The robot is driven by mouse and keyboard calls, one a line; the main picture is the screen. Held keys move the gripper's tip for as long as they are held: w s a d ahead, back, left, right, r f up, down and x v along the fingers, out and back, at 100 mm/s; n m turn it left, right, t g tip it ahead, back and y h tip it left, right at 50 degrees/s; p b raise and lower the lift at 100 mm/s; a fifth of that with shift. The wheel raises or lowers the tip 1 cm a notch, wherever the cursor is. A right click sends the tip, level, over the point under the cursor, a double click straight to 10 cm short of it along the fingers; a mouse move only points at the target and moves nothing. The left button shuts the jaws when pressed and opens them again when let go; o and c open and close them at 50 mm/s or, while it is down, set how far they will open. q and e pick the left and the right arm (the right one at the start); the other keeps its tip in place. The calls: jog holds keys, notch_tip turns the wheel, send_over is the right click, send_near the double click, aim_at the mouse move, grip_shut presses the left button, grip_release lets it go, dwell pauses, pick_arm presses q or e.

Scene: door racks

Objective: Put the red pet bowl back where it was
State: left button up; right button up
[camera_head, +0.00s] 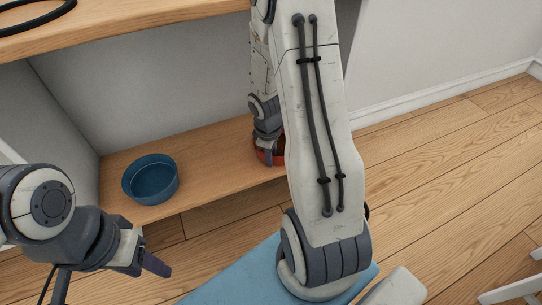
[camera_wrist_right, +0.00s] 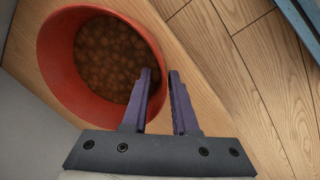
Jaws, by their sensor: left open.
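The red pet bowl (camera_head: 279,157) is on the lower wooden shelf in the head view, mostly hidden behind my right arm. In the right wrist view the bowl (camera_wrist_right: 60,77) is filled with brown kibble. My right gripper (camera_wrist_right: 159,75) has one finger inside the bowl and one outside, with the rim between them; the narrow gap looks closed on the rim. In the head view my right gripper (camera_head: 267,152) is partly hidden at the bowl. My left gripper (camera_head: 158,265) is at the lower left, open and away from the bowl.
A blue bowl (camera_head: 151,179) stands on the lower shelf (camera_head: 211,155), left of the red bowl. An upper wooden shelf (camera_head: 130,22) holds a black ring-shaped item (camera_head: 37,17). A blue surface (camera_head: 233,279) is at the front. Bare wooden floor (camera_head: 440,165) lies to the right.

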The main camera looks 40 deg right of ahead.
jog(key=shift+r, duration=0.1)
notch_tip(320, 180, up, 12)
jog(key=a+p, duration=0.2)
jog(key=p, duration=0.6)
jog(key=a+r, duration=0.4)
jog(key=a, duration=0.3)
jog(key=s+a+r+y, duration=0.1)
jog(key=s+a+r, duration=0.3)
jog(key=s+a, duration=0.4)
jog(key=s+a+r+n+y, duration=0.1)
jog(key=s+a+r, duration=0.3)
jog(key=s+a, duration=0.5)
jog(key=shift+s+a+r+g, duration=0.2)
jog(key=shift+a+r+g, duration=0.2)
jog(key=shift+a, duration=0.75)
notch_tip(320, 180, up, 39)
jog(key=p, duration=3.9)
